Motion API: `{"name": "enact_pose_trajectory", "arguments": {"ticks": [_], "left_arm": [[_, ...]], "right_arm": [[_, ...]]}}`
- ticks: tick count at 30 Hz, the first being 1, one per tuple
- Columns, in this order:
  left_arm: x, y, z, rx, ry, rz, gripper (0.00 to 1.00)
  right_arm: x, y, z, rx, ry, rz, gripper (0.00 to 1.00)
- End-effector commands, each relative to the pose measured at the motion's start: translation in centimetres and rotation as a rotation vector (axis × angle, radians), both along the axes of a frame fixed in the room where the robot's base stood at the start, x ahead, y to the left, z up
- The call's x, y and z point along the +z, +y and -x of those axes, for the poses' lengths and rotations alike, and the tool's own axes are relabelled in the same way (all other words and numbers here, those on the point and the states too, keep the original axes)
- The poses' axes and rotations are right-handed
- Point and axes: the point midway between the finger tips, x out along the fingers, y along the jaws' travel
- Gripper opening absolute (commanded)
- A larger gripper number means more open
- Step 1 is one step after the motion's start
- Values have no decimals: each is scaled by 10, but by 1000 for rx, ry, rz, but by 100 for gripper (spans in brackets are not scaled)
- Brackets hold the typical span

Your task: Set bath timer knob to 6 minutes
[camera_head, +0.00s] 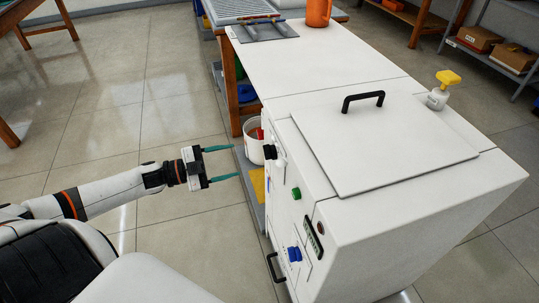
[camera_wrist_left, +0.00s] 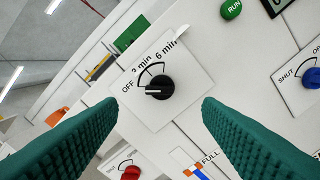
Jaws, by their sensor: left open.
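The black bath timer knob (camera_wrist_left: 160,88) sits on a white plate marked OFF, 3 min and 6 min on the front panel. Its white pointer line points left, toward OFF. In the head view the knob (camera_head: 270,152) is on the side of the white cabinet (camera_head: 350,215). My left gripper (camera_head: 237,161) is open and empty, with green fingers pointing at the panel, a short gap from the knob. In the left wrist view its fingertips (camera_wrist_left: 160,103) are on either side of the knob, apart from it. My right gripper is not in view.
A green RUN button (camera_wrist_left: 231,9), a blue knob (camera_wrist_left: 312,78) and a red knob (camera_wrist_left: 131,172) share the panel. A white bucket (camera_head: 254,146) stands beside the cabinet, close to my gripper. A black handle (camera_head: 363,98) tops the lid. The floor at left is clear.

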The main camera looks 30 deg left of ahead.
Motion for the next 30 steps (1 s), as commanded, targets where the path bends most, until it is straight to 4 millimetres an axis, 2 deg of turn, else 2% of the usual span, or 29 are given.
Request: {"name": "enact_pose_trajectory", "arguments": {"ticks": [9, 15, 21, 30], "left_arm": [[0, -39, -46, 2, -5, 2, 60], [0, -56, -67, 3, -2, 2, 60], [0, -64, -76, 3, 0, 0, 60], [0, -65, -77, 4, 2, 0, 58]], "right_arm": [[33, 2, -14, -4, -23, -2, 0], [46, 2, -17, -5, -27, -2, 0], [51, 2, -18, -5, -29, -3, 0], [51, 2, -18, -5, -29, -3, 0]]}}
